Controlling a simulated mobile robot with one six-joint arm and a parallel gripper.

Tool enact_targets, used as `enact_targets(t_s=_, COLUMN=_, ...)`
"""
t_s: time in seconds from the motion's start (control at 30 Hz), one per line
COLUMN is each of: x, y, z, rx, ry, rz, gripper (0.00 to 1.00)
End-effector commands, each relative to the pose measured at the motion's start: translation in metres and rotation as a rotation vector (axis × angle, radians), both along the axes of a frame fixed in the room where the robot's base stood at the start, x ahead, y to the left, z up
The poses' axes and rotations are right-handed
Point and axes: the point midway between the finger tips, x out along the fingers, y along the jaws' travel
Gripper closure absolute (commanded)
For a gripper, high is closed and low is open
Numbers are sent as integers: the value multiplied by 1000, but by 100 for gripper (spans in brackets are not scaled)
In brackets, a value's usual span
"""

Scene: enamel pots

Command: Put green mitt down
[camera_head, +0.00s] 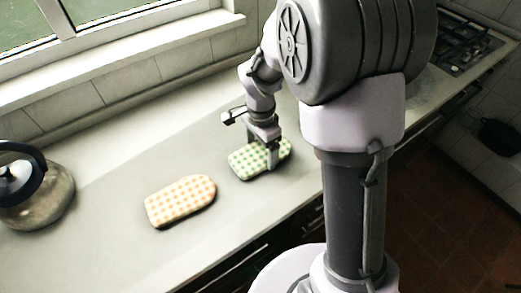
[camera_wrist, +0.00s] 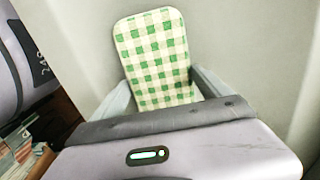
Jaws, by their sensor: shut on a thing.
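The green checked mitt (camera_head: 246,163) is on or just above the pale counter, right of the orange mitt; I cannot tell if it touches the counter. My gripper (camera_head: 271,160) is over its right part, pointing down. In the wrist view the green mitt (camera_wrist: 155,60) extends away between the two fingers of my gripper (camera_wrist: 165,88), which are shut on it. Its near end is hidden behind the gripper body.
An orange checked mitt (camera_head: 180,201) lies on the counter (camera_head: 100,250) to the left of the green one. A kettle (camera_head: 35,190) with a dark handle stands at the far left. A window (camera_head: 100,35) is behind. A gas hob (camera_head: 455,45) is at the upper right.

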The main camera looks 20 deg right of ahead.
Motion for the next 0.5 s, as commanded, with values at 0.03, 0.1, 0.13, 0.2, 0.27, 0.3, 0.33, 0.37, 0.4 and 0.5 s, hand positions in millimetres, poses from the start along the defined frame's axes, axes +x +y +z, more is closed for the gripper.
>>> enact_targets(t_s=0.03, x=0, y=0, z=0, rx=0, ry=0, rz=0, gripper=54)
enact_targets(t_s=0.1, x=0, y=0, z=-3, rx=0, ry=0, rz=0, gripper=54)
enact_targets(t_s=0.13, x=0, y=0, z=-4, rx=0, ry=0, rz=0, gripper=54)
enact_targets(t_s=0.2, x=0, y=0, z=-3, rx=0, ry=0, rz=0, gripper=0)
enact_targets(t_s=0.27, x=0, y=0, z=-3, rx=0, ry=0, rz=0, gripper=0)
enact_targets(t_s=0.3, x=0, y=0, z=-3, rx=0, ry=0, rz=0, gripper=0)
enact_targets(t_s=0.33, x=0, y=0, z=-3, rx=0, ry=0, rz=0, gripper=0)
enact_targets(t_s=0.37, x=0, y=0, z=-3, rx=0, ry=0, rz=0, gripper=0)
enact_targets(t_s=0.4, x=0, y=0, z=-2, rx=0, ry=0, rz=0, gripper=0)
enact_targets(t_s=0.5, x=0, y=0, z=7, rx=0, ry=-1, rz=0, gripper=0)
